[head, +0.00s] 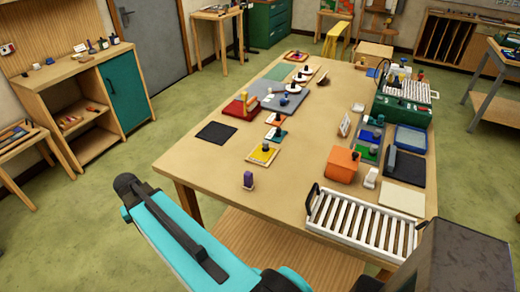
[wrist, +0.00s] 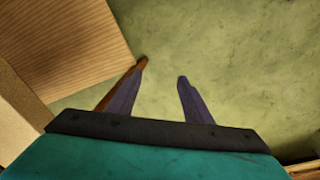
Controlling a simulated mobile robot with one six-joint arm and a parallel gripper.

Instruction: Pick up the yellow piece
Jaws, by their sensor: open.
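A flat yellow piece (head: 262,154) lies on the near left part of the wooden table, with a small dark knob standing on it. No yellow piece shows in the wrist view. In the head view my teal arm crosses the bottom, off the table's near left edge, and my gripper's fingers cannot be made out.
The wooden table (head: 215,170) also holds a dark mat (head: 216,133), a small purple-topped item (head: 248,180), an orange box (head: 342,166), a white slatted rack (head: 362,226) and a green case (head: 402,110). A shelf cabinet (head: 80,100) stands at left.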

